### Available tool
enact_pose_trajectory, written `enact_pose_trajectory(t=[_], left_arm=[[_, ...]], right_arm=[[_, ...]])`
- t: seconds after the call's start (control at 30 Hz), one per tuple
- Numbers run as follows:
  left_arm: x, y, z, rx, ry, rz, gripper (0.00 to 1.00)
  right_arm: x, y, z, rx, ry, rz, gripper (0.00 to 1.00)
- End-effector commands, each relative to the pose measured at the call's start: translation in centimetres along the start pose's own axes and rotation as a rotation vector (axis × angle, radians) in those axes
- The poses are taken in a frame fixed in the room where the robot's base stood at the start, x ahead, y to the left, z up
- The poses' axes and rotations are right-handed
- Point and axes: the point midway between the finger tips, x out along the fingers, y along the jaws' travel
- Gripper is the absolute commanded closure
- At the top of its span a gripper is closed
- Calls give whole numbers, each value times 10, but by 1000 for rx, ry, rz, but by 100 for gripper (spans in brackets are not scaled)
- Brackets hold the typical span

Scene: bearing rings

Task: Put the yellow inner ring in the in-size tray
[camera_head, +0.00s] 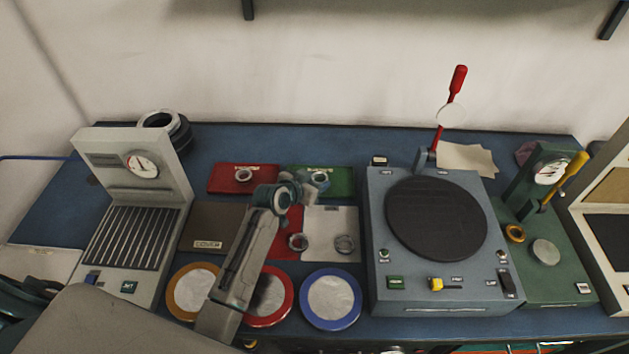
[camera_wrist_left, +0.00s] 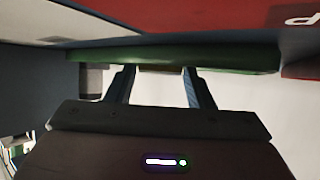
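A small yellow-brown ring (camera_head: 515,233) lies on the green base of the dial gauge at the right. It is the only small yellow ring I can make out. A green tray (camera_head: 342,187) lies at the back middle with a metal ring (camera_head: 320,180) on it; its label is too small to read. My left gripper (camera_head: 296,190) is over the front left part of the green tray, close to that metal ring. My right gripper is out of view.
A red tray (camera_head: 225,180) with a metal ring lies left of the green one. Metal rings lie on red and pale surfaces in front. Yellow-, red- and blue-rimmed dishes (camera_head: 358,307) line the front edge. A grey machine (camera_head: 440,278) with a black disc and red lever stands right.

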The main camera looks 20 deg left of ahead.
Motion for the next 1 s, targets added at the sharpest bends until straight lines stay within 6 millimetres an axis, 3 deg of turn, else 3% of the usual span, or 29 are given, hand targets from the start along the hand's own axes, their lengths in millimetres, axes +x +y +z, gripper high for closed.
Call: enact_pose_trajectory(t=[0.07,0.47,1.0], left_arm=[[0,0,0,0,0,0,36],[-5,0,-2,0,0,-1,36],[-102,0,-1,3,0,-1,36]], right_arm=[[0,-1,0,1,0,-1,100],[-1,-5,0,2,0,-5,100],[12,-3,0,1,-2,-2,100]])
